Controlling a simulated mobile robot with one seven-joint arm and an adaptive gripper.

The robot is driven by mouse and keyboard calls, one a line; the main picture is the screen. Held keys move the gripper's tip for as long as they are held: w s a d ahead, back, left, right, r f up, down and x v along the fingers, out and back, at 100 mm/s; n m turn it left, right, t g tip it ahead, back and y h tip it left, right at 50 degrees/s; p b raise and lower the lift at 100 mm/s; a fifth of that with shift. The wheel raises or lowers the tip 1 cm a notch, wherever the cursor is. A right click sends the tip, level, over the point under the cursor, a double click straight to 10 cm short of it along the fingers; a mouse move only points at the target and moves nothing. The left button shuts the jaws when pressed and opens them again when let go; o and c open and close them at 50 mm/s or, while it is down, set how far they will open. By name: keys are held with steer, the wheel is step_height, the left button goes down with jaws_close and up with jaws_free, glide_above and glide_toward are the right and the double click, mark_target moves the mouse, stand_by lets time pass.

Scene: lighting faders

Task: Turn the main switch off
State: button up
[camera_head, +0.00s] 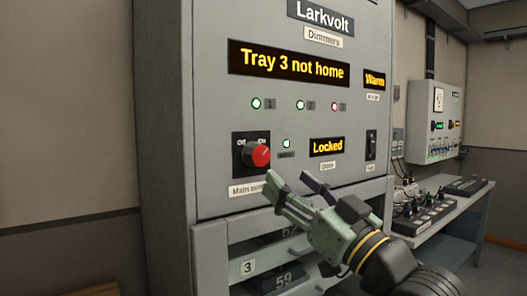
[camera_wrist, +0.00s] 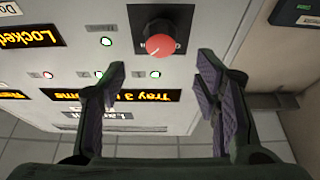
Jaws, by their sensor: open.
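The main switch (camera_head: 261,156) is a red rotary knob on a dark square plate marked Off and On, on the grey Larkvolt dimmer cabinet. A label below it starts with "Main". In the head view the red part points to the right, toward the On side. The knob also shows upside down in the wrist view (camera_wrist: 160,46), ahead of the fingers. My gripper (camera_head: 294,188) is open and empty, below and right of the knob, apart from it. In the wrist view my two fingers (camera_wrist: 160,85) stand wide apart, with the knob centred beyond them.
The upper display (camera_head: 289,63) reads "Tray 3 not home", and the lower one (camera_head: 326,147) reads "Locked". A black rocker switch (camera_head: 371,145) is at right. Tray slots (camera_head: 248,268) lie below. A bench with a fader desk (camera_head: 425,212) stands at right.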

mark_target(262, 157)
steer(key=p+x, duration=0.3)
steer(key=x, duration=0.6)
steer(key=shift+a, duration=0.1)
steer(key=shift+c, duration=0.2)
steer(key=c, duration=1.1)
